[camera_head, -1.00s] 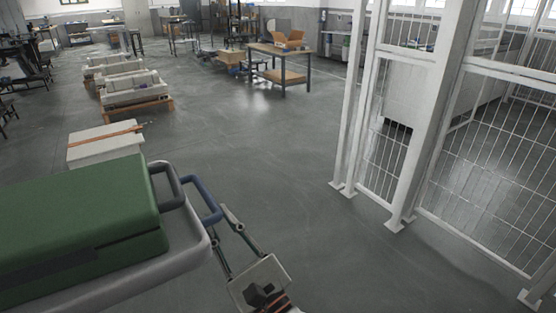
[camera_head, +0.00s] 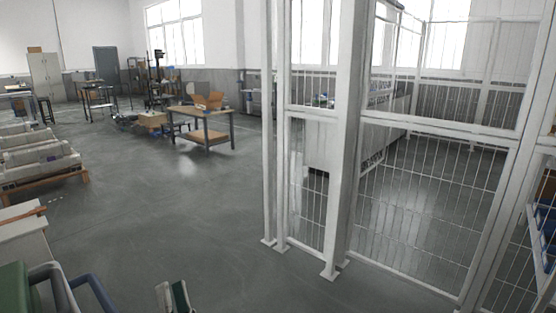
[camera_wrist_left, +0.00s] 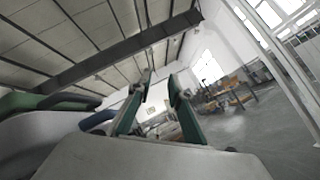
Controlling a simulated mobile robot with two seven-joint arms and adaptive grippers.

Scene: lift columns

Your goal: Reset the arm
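My left gripper (camera_head: 172,297) shows only by its fingertips at the bottom edge of the head view. In the left wrist view its two green-grey fingers (camera_wrist_left: 158,100) stand apart with nothing between them. It points out over open space. A green case (camera_head: 14,292) is cut off at the lower left of the head view, left of the gripper and apart from it. Part of the case (camera_wrist_left: 22,101) also shows at the left of the left wrist view. My right gripper is in neither view.
A white fence post (camera_head: 345,150) and mesh panels fill the right. A workbench (camera_head: 203,118) with a cardboard box (camera_head: 210,100) stands farther back. White machine blocks (camera_head: 35,152) on an orange pallet are at left. The middle floor is clear.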

